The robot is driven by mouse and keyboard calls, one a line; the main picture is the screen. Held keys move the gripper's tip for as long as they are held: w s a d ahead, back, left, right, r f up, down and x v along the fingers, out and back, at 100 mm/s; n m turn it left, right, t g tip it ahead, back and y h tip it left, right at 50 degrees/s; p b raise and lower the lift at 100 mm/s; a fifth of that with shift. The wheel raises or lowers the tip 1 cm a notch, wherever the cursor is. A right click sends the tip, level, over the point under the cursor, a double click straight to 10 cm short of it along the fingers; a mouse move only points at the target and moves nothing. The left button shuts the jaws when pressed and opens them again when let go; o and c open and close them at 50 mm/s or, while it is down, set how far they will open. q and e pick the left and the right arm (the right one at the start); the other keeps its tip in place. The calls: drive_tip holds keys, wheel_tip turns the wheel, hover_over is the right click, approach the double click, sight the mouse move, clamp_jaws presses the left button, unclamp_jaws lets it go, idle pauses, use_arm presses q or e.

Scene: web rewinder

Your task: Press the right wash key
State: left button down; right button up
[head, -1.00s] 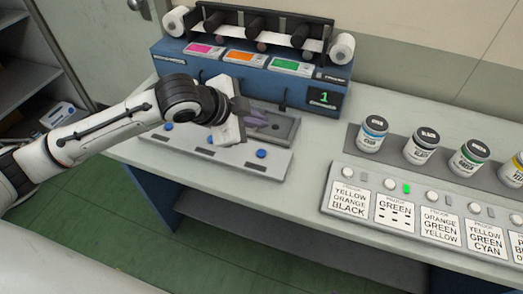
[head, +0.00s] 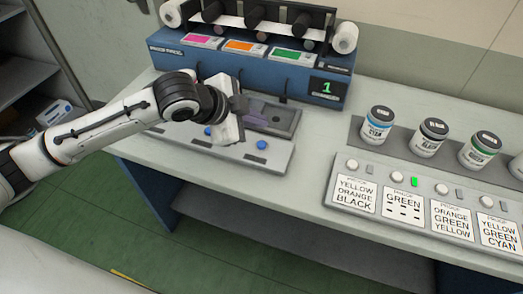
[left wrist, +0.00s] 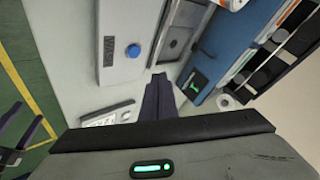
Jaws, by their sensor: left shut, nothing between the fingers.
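The right wash key is a round blue button (head: 262,145) at the right end of the pale key panel (head: 228,153), in front of the blue machine. It also shows in the left wrist view (left wrist: 133,50), beside a dark label. My left gripper (head: 257,112) is shut and empty, its purple fingers above the recessed tray behind the panel, apart from the key. The fingers (left wrist: 158,95) point past the key in the left wrist view. Dark purple finger-like parts (left wrist: 14,135) at that view's left edge appear to be my right gripper, only partly seen.
The blue machine (head: 245,72) with rollers and a green "1" display (head: 327,87) stands behind. Another blue key (head: 208,131) is partly beside my wrist. A proof-card panel (head: 410,205) and several jars (head: 376,127) stand to the right. The counter between is clear.

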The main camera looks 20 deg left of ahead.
sight(262, 145)
use_arm(q)
wheel_tip(262, 145, down, 2)
drive_tip(key=shift+f+b, duration=0.1)
drive_tip(key=shift+b, duration=0.55)
drive_tip(key=shift+f, duration=0.75)
drive_tip(key=shift+f+b, duration=0.35)
drive_tip(key=shift+f, duration=0.05)
use_arm(e)
drive_tip(key=shift+w+a+f, duration=0.15)
drive_tip(key=shift+a+f, duration=0.05)
drive_tip(key=shift+f, duration=0.3)
drive_tip(key=shift+w+a+f, duration=0.1)
drive_tip(key=shift+a+f, duration=0.1)
drive_tip(key=shift+f, duration=0.3)
drive_tip(key=shift+d+f, duration=0.1)
drive_tip(key=shift+f, duration=0.05)
use_arm(q)
drive_tip(key=shift+f, duration=0.15)
drive_tip(key=shift+f, duration=0.25)
use_arm(e)
drive_tip(key=shift+r, duration=0.2)
